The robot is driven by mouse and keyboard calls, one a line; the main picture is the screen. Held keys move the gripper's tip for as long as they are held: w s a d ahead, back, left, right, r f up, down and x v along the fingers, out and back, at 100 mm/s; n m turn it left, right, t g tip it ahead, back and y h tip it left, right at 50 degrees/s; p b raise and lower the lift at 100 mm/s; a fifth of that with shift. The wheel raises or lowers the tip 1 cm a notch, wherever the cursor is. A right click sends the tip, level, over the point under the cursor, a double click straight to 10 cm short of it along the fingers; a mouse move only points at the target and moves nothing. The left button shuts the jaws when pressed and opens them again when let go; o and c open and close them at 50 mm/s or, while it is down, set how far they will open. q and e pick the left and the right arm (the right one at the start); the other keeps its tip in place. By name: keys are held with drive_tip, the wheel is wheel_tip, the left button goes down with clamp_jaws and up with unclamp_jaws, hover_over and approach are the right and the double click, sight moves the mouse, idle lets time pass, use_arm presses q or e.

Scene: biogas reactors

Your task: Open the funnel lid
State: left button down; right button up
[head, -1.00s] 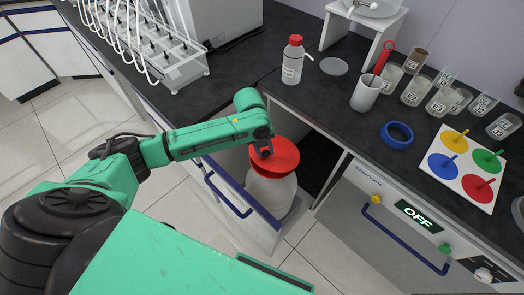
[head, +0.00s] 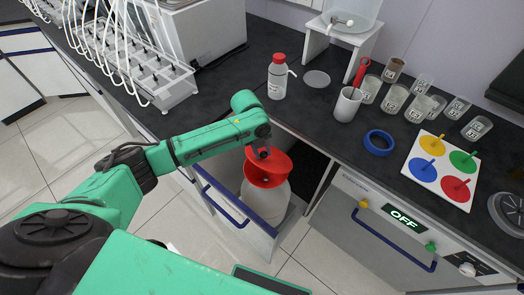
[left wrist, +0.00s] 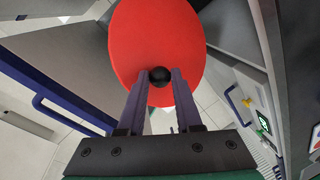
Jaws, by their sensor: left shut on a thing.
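The red round funnel lid (head: 281,163) with a black knob sits over the pale container (head: 266,200) in the open drawer (head: 242,214). My left gripper (head: 263,152) is above the lid. In the left wrist view, the fingers of my left gripper (left wrist: 160,78) are closed around the black knob (left wrist: 160,75), with the red lid (left wrist: 155,35) beyond them. In the head view the red part looks tilted. I cannot tell whether the lid touches the funnel under it. My right gripper is not in view.
A panel reading OFF (head: 404,219) is right of the drawer.

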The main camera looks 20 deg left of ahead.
use_arm(q)
drive_tip(key=c, duration=0.6)
unclamp_jaws()
drive_tip(key=shift+r, duration=0.1)
drive_tip(key=r, duration=0.4)
drive_tip(key=s+a+r, duration=0.1)
drive_tip(key=r, duration=0.4)
drive_tip(key=a+r+b, duration=0.1)
drive_tip(key=r, duration=0.4)
drive_tip(key=shift+s+a+r, duration=0.15)
drive_tip(key=shift+s, duration=0.2)
